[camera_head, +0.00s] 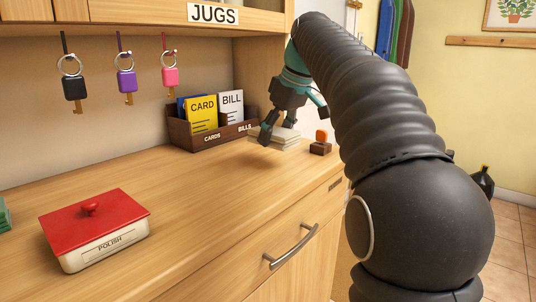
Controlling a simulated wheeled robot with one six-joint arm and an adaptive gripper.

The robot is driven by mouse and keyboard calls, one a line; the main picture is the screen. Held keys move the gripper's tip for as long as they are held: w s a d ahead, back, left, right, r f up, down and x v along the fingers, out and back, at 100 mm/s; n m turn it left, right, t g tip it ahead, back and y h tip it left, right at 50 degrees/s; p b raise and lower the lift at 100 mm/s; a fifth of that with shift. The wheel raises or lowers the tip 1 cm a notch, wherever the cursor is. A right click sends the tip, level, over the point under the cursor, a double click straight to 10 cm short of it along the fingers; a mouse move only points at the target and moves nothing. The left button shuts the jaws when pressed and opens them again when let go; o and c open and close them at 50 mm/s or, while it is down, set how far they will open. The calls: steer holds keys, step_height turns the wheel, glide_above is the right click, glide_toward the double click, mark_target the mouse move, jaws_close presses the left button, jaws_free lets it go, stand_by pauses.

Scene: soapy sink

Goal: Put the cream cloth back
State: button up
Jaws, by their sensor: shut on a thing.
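The cream cloth (283,134) is a pale, folded, layered pad at the far end of the wooden counter, just right of the card box. My gripper (292,126) is over it, its dark fingers spread wide and shut on the cloth from either side. One finger shows at the cloth's left end; the other is at its upper right. I cannot tell whether the pale layers are one folded cloth or a small stack, or whether the held cloth is clear of what lies under it.
A brown box (183,137) with CARDS and BILLS sections stands left of my gripper. A small brown block with an orange top (321,143) is close on the right. A red-lidded POLISH tin (95,226) sits front left. Keys (125,80) hang above. The middle counter is clear.

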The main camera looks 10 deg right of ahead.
mark_target(268, 163)
steer(key=shift+w+a+f, duration=0.75)
steer(key=shift+w, duration=0.05)
steer(key=shift+f+b, duration=0.55)
steer(key=shift+f, duration=1.35)
steer(key=o, duration=1.1)
steer(key=shift+f, duration=0.1)
steer(key=p+v, duration=0.2)
steer(key=v, duration=1)
